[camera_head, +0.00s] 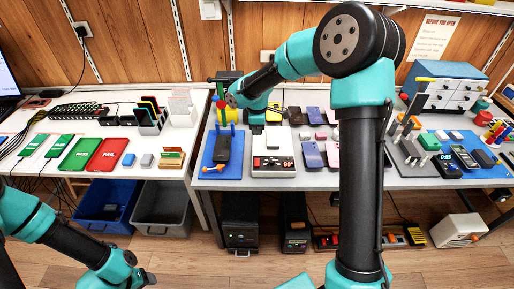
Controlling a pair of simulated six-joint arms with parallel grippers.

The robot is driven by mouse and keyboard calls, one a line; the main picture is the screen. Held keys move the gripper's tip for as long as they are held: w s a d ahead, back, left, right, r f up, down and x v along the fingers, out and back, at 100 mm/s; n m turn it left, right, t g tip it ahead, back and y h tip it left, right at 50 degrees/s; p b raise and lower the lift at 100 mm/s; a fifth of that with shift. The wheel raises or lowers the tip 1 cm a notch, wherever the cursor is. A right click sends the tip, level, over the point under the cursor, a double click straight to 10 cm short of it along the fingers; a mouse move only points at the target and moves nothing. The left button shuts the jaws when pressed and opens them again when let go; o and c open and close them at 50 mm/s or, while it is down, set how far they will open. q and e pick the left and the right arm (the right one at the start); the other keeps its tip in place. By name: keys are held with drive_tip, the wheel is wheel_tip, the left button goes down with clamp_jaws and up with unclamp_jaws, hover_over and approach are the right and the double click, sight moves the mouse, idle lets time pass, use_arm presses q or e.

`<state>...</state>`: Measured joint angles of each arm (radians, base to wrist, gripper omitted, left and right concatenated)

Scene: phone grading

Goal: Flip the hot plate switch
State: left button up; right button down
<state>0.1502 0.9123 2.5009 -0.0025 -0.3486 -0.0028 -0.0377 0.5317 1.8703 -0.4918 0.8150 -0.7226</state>
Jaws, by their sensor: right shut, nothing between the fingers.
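My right gripper (257,129) points down just behind or above the hot plate's back left part, shut and empty. I cannot tell whether it touches the plate. My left gripper (148,279) is low at the bottom left, away from both tables; its fingers are too unclear to read.
A blue stand (209,175) with a black phone is just left of the hot plate. Several phones lie to its right. My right arm crosses the table's middle. Green PASS (77,155) and red FAIL (110,155) pads lie on the left table. Bins (163,207) stand below.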

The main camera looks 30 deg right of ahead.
sight(257, 162)
wheel_tip(257, 162, down, 14)
drive_tip(key=shift+r, duration=0.1)
idle(0.5)
drive_tip(key=shift+f, duration=0.2)
drive_tip(key=shift+s, duration=0.15)
drive_tip(key=shift+s+a+r, duration=0.3)
drive_tip(key=shift+s, duration=0.2)
drive_tip(key=shift+r, duration=0.1)
idle(0.4)
wheel_tip(257, 162, up, 14)
drive_tip(key=s, duration=0.1)
drive_tip(key=shift+s+a, duration=0.35)
drive_tip(key=shift+a, duration=0.1)
idle(0.4)
